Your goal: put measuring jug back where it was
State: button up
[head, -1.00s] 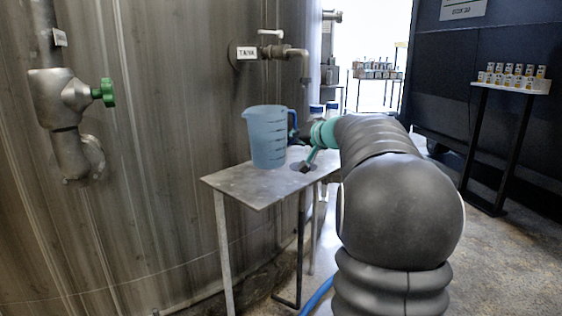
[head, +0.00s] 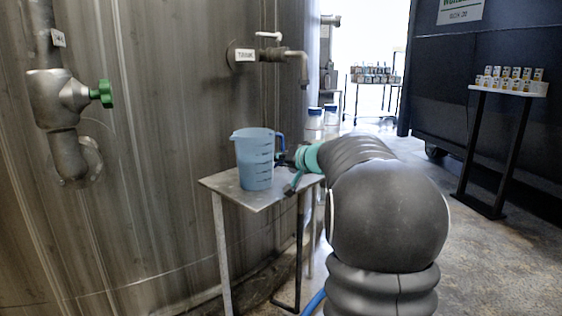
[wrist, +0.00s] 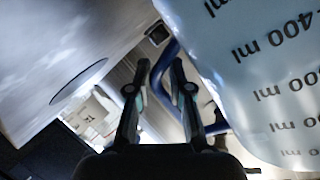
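The measuring jug (head: 254,160) is translucent blue and upright, and its base appears to rest on the small grey metal table (head: 219,184). Its darker blue handle faces my arm. The jug's marked side (wrist: 255,60) fills the upper right of the wrist view. My gripper (wrist: 160,66) has its two fingers apart, with part of the blue handle (wrist: 167,54) showing between and behind them. I cannot tell whether a finger touches it. In the head view my gripper (head: 284,160) is beside the handle, its fingertips mostly hidden.
A labelled tap (head: 285,54) sticks out of the big metal tank above the table. A green-handled valve (head: 102,94) is at left. Blue-capped bottles (head: 315,122) stand behind my arm. A stand with small bottles (head: 508,86) is at right, with open floor before it.

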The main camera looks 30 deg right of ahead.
jog(key=shift+o, duration=1.2)
jog(key=v, duration=1.2)
jog(key=s+a+f+n+g+y, duration=0.15)
jog(key=s+a+f+g, duration=0.35)
jog(key=a, duration=0.6)
jog(key=s+a+f+n+g, duration=0.1)
jog(key=s+a+f+n, duration=0.4)
jog(key=a, duration=0.6)
jog(key=s+a+f+g+h, duration=0.1)
jog(key=s+f, duration=0.3)
jog(key=s, duration=0.5)
jog(key=s+a+f+g+h, duration=0.1)
jog(key=s+a+f+h, duration=0.1)
jog(key=s+f, duration=0.3)
jog(key=s+a, duration=0.1)
jog(key=s, duration=0.3)
jog(key=shift+s+f+g+b, duration=0.15)
jog(key=shift+s+g+b, duration=0.05)
jog(key=shift+g+b, duration=0.2)
jog(key=shift+a, duration=0.1)
